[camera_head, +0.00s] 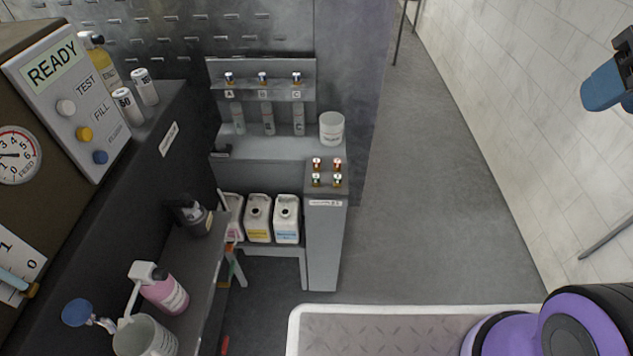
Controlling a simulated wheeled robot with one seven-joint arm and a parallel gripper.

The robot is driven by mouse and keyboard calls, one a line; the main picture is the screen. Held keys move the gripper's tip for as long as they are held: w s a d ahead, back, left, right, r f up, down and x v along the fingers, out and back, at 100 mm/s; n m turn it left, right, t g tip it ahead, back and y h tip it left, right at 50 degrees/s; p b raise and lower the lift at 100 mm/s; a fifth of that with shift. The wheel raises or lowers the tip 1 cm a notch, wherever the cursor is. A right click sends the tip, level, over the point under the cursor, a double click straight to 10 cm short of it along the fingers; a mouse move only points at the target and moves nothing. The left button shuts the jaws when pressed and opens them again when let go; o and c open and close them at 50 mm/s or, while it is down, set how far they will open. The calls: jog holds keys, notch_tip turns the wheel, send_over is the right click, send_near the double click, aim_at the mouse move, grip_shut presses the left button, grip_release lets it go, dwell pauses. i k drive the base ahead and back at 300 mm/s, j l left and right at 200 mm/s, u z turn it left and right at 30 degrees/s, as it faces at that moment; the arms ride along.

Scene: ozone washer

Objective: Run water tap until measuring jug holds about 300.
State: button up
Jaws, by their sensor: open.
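The measuring jug (146,338), a pale vessel with faint markings, stands at the bottom left, partly cut off by the lower edge. I cannot read its water level. Left of it is a tap with a round blue knob (76,312) and a short metal body (105,325) reaching toward the jug. I cannot tell whether water runs. My gripper (612,75), a blue and black part, shows at the upper right edge. It is partly cut off, open, empty as far as it shows, and far from the tap and jug.
A pink pump bottle (166,292) stands right behind the jug. At left is a panel reading READY (53,65) with several buttons. White jugs (258,218) stand on a low shelf. A grey post (325,245) stands beside them. The floor (430,200) at centre right is clear.

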aim_at(77, 311)
jog(key=u, duration=2)
